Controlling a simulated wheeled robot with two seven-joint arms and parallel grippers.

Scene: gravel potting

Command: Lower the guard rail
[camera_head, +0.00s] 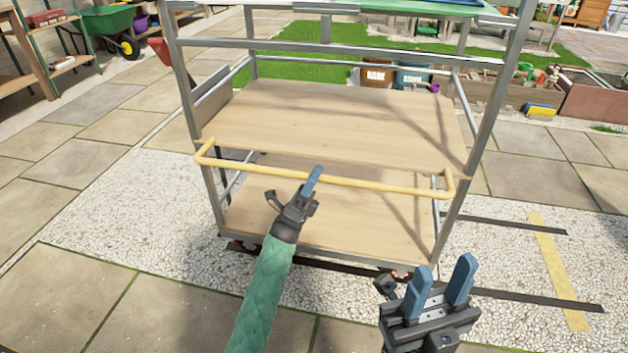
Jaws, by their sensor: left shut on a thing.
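The guard rail is a yellow bar (375,185) with bent ends. It runs across the front of a grey metal trolley, near the front edge of its upper wooden shelf (330,120). My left gripper (312,182) is at the middle of the rail, shut on it; the visible blue finger crosses in front of the bar. My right gripper (440,287) is apart from the trolley at the lower right. Its two blue fingers are spread, with nothing between them.
The trolley has a lower wooden shelf (320,215) and upright posts (490,110). Both shelves are bare. A green wheelbarrow (108,20) stands far left, and planters (595,100) far right. Paving around the trolley's front is clear.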

